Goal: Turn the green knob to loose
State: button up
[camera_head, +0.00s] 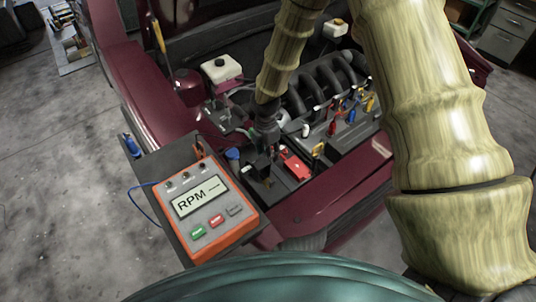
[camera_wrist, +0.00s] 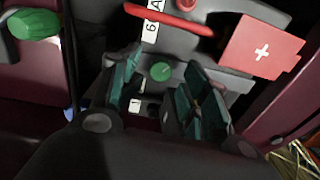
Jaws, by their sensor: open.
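In the wrist view my gripper (camera_wrist: 164,76) is open, with its two dark teal fingers spread apart. A small round green disc (camera_wrist: 160,71) on a grey surface shows between the fingertips, and I see no contact with it. A larger ridged green knob (camera_wrist: 35,24) shows at the upper left of the wrist view, apart from the left finger. I cannot tell for sure which of the two is the task's knob. In the head view my gripper (camera_head: 264,172) points down over the dark battery area, and no green knob can be made out there.
A red cover with a white plus (camera_wrist: 262,48) and a red handle (camera_wrist: 168,19) lie close by my fingers. The orange RPM meter (camera_head: 209,207) stands at the left front. The engine (camera_head: 325,85) and burgundy body panels (camera_head: 335,189) crowd the space.

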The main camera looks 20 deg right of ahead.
notch_tip(320, 180, up, 10)
jog(key=shift+w+r, duration=0.2)
dwell(0.5)
jog(key=shift+s+f+m+y+p, duration=0.1)
jog(key=shift+f+m+p, duration=1.45)
jog(key=shift+m, duration=2.2)
jog(key=shift+s+f+m+y+p, duration=0.15)
jog(key=shift+f+m+p, duration=0.55)
jog(key=shift+f+m, duration=2.45)
jog(key=shift+s+f+m+y+p, duration=0.1)
jog(key=shift+f+m+p, duration=1.1)
jog(key=shift+m, duration=3.2)
jog(key=shift+f, duration=0.1)
grip_shut()
